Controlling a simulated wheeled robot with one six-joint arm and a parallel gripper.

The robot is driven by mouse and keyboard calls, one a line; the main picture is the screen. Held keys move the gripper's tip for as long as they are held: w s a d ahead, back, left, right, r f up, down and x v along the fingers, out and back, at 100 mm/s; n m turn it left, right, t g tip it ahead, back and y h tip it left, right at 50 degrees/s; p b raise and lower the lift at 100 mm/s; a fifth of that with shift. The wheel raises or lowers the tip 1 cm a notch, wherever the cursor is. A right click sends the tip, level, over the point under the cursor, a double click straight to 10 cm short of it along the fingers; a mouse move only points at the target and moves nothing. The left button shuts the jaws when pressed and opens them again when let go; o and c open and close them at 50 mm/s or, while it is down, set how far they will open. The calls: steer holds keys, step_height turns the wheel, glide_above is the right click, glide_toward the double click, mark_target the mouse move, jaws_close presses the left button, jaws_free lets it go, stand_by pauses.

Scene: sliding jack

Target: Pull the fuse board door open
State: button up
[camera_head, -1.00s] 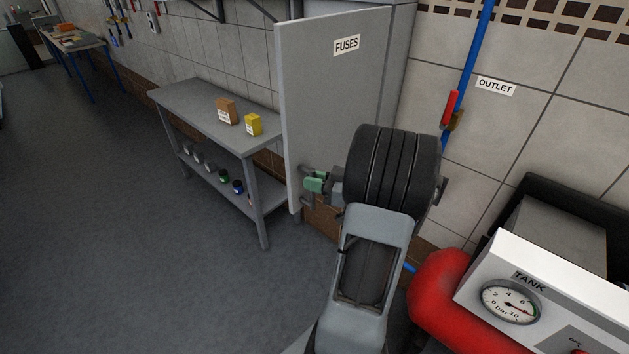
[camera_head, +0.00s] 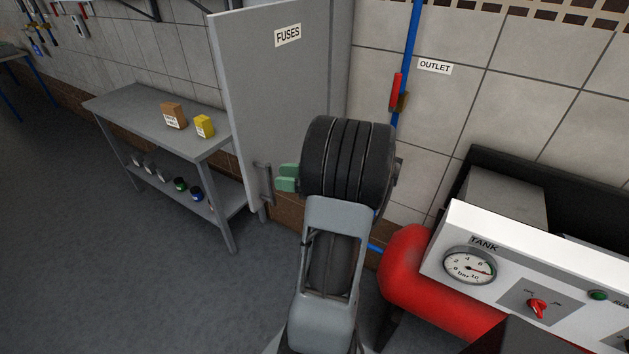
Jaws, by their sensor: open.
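The grey fuse board door (camera_head: 270,90), labelled FUSES, stands left of centre and appears swung out from its cabinet (camera_head: 343,60). How wide it stands open is hard to tell. Its grey bar handle (camera_head: 262,185) is upright near the lower left of the door. My gripper (camera_head: 287,178), with green fingertips, is open and empty just to the right of the handle. A small gap seems to separate the fingertips from the handle. My dark wrist hides the lower right of the door and part of the cabinet.
The floor (camera_head: 120,270) at left is clear.

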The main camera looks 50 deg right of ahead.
steer(key=b+v, duration=0.1)
steer(key=v, duration=0.9)
steer(key=shift+b, duration=0.4)
steer(key=shift+w, duration=0.1)
steer(key=d+f+m+g+h, duration=0.3)
steer(key=d+m+g+h, duration=0.15)
steer(key=d+h, duration=0.35)
steer(key=d+f+m+g+h, duration=0.3)
steer(key=d+m+h, duration=0.25)
steer(key=h, duration=0.45)
steer(key=w+a+r+n+g+y, duration=0.2)
steer(key=a+y, duration=0.2)
steer(key=a, duration=1.7)
steer(key=w+a+r+n+g+y, duration=0.1)
steer(key=a+y, duration=0.4)
steer(key=a, duration=1.6)
steer(key=shift+w+a+r+n+g, duration=0.4)
steer(key=shift+w+n, duration=0.1)
steer(key=shift+w, duration=0.2)
